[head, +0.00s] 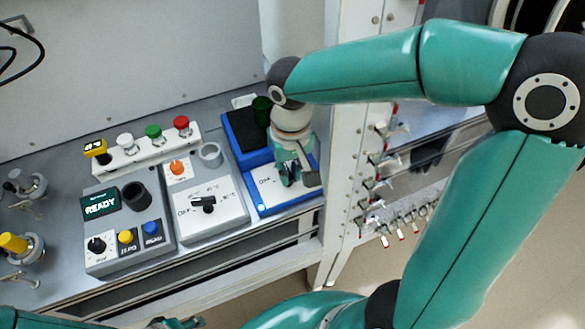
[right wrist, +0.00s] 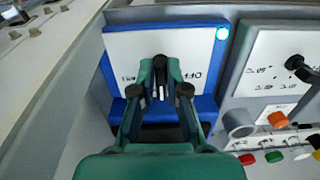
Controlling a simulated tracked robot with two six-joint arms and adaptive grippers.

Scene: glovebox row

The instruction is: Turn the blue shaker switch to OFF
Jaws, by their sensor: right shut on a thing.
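The blue shaker (head: 290,201) stands at the right end of the bench, with a white front panel and a lit cyan lamp (head: 262,208). It also fills the middle of the right wrist view (right wrist: 208,103), with the OFF label at right there. My right gripper (head: 293,178) reaches down onto this panel. In the right wrist view its fingertips (right wrist: 160,90) are shut on the small switch lever between the labels. The fingers mostly hide the lever, so its exact setting is unclear. What seems to be my left gripper (head: 180,323) is cut off at the bottom edge.
A grey unit with a black knob (head: 208,204) stands left of the shaker. Farther left is a READY display box (head: 100,204). Coloured buttons (head: 153,131) line a white strip behind. A white post (head: 345,170) with valves rises close on the right.

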